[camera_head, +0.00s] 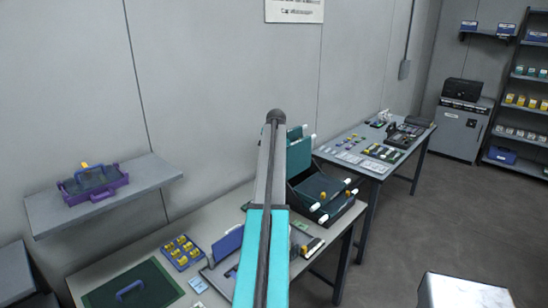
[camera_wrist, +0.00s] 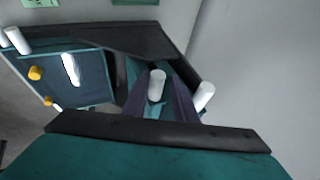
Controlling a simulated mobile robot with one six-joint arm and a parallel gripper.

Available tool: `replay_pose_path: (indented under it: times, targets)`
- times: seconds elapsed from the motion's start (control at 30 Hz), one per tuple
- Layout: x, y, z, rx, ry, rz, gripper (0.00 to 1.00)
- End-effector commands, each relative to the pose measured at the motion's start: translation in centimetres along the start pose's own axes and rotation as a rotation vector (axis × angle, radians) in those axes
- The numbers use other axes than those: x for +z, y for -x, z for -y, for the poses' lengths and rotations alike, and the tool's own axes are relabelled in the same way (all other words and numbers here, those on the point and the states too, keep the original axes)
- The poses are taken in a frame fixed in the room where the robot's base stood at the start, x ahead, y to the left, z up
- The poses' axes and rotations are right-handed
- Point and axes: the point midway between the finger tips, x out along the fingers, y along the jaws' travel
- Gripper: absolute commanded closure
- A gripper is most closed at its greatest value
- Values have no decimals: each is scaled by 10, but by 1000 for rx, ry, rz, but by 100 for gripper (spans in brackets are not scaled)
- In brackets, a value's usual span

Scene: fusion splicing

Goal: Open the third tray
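A stack of dark teal trays (camera_head: 322,186) stands at the right end of the near bench, with white pegs and yellow knobs along its edges. An upper teal panel (camera_head: 298,152) stands tilted above a lower tray. My arm hides the stack's left part and my gripper in the head view. In the wrist view, dark purple fingers of my gripper (camera_wrist: 163,100) lie on both sides of a white peg (camera_wrist: 156,85). Whether they touch it I cannot tell. A second white peg (camera_wrist: 205,94) is right of them. A teal tray face (camera_wrist: 75,78) with yellow knobs shows at left.
The near bench holds a green mat (camera_head: 150,289) and a blue tray of yellow parts (camera_head: 182,252). A purple carrier (camera_head: 92,184) sits on the wall shelf (camera_head: 45,212). A second table (camera_head: 378,165) stands behind. Open floor (camera_head: 425,225) lies to the right.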

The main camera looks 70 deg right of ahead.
Motion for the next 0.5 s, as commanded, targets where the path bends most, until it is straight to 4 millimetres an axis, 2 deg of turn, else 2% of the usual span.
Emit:
replay_pose_path:
  times: [0.5]
  targets:
    - [1, 69, 0, -2, -1, -2, 75]
